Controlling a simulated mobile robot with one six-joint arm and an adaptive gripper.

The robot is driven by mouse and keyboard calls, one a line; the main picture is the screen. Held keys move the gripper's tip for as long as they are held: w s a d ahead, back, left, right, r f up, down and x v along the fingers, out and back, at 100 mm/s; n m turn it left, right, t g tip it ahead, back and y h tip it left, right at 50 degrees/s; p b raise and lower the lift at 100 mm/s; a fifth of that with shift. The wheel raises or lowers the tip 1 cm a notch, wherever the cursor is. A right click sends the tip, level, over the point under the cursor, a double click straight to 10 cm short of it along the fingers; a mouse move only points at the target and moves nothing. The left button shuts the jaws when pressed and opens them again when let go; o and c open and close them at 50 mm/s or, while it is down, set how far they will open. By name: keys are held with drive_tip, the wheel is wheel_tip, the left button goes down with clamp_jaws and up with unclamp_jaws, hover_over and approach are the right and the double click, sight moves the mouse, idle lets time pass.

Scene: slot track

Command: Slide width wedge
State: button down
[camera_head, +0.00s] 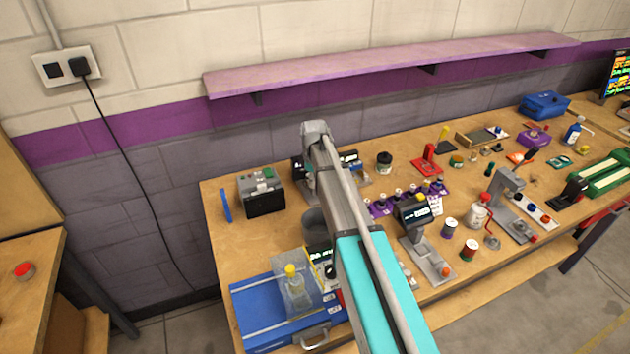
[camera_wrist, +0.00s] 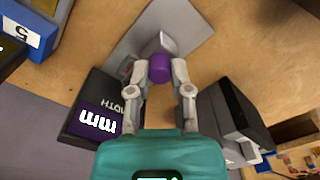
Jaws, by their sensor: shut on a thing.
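In the wrist view, my gripper (camera_wrist: 160,75) has its two fingers closed around a purple cylindrical knob (camera_wrist: 160,68). The knob stands at a pale grey wedge-shaped piece (camera_wrist: 160,44) over a flat grey plate (camera_wrist: 192,27). A black box with a purple label (camera_wrist: 97,118), its white lettering upside down and reading "mm" with part of "width", sits to the left of the fingers. In the head view my own arm covers the gripper and the knob, so the grip shows only in the wrist view.
A dark box (camera_wrist: 232,112) stands close to the right of my fingers. In the head view, a black case (camera_head: 262,200) is left of my arm, a blue tray (camera_head: 262,325) is at the front left, and a grey stand with a display (camera_head: 428,258) is to the right.

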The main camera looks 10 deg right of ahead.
drive_tip(key=shift+s+d, duration=0.15)
drive_tip(key=shift+s, duration=0.5)
drive_tip(key=shift+s+d, duration=0.15)
drive_tip(key=shift+s, duration=0.45)
drive_tip(key=c, duration=0.5)
unclamp_jaws()
drive_tip(key=shift+c, duration=0.2)
drive_tip(key=shift+r, duration=0.15)
wheel_tip(320, 180, up, 10)
drive_tip(key=s+p, duration=0.1)
drive_tip(key=p, duration=0.9)
drive_tip(key=shift+s, duration=0.15)
